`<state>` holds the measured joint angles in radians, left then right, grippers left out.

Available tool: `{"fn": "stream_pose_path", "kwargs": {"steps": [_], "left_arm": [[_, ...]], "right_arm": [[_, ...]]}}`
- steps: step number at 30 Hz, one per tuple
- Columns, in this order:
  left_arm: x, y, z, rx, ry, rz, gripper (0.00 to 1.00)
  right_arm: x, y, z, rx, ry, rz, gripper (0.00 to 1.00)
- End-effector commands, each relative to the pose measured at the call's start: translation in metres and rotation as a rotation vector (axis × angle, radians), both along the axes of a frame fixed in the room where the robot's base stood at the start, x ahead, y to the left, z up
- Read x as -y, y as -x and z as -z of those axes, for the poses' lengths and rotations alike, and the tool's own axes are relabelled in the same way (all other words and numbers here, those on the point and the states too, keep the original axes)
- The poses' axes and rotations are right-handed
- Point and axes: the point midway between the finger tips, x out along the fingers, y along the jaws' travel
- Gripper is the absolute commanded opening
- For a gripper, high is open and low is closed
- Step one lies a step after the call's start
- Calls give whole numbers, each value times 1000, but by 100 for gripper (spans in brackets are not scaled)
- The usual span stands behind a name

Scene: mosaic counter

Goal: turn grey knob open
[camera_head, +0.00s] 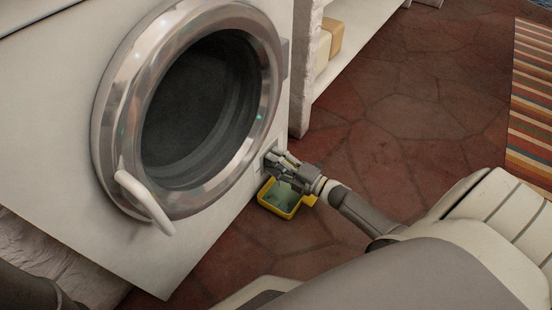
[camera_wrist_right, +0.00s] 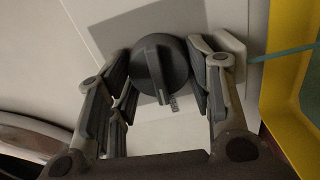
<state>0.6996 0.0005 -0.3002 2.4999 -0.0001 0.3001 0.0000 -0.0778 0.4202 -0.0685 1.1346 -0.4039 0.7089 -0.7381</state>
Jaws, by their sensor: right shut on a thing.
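The grey knob (camera_wrist_right: 152,72) is a dark round dial with a raised bar across its face, in a recess low on the front of the white washing machine (camera_head: 190,255). My right gripper (camera_wrist_right: 163,62) has a finger on either side of the knob and is shut on it. In the head view my right gripper (camera_head: 278,161) reaches the machine's lower right corner and hides the knob. The bar stands nearly upright in the right wrist view. My left gripper is out of view.
A yellow tray (camera_head: 284,214) sits on the floor just below my right gripper. Beside the knob are a pale plug (camera_wrist_right: 231,46) and a teal hose (camera_wrist_right: 285,52). The round door (camera_head: 108,130) with its white handle (camera_head: 146,204) is above left. Red stone floor (camera_head: 400,110) is open to the right.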

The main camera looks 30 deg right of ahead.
Motion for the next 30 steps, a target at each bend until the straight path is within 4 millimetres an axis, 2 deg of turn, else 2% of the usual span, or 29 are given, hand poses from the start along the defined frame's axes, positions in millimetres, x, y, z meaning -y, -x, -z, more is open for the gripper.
{"fn": "stream_pose_path", "kwargs": {"steps": [9, 23, 24, 28, 30], "left_arm": [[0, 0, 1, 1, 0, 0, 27], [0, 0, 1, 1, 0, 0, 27], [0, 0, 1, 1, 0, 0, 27], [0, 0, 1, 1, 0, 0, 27], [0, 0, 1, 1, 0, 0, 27]], "right_arm": [[-1, 1, 2, 34, 88, -2, 24], [-1, 1, 2, 39, 102, -2, 24], [-1, 1, 2, 39, 102, -2, 49], [-1, 1, 2, 40, 101, -1, 65], [-1, 1, 2, 39, 101, -1, 68]]}}
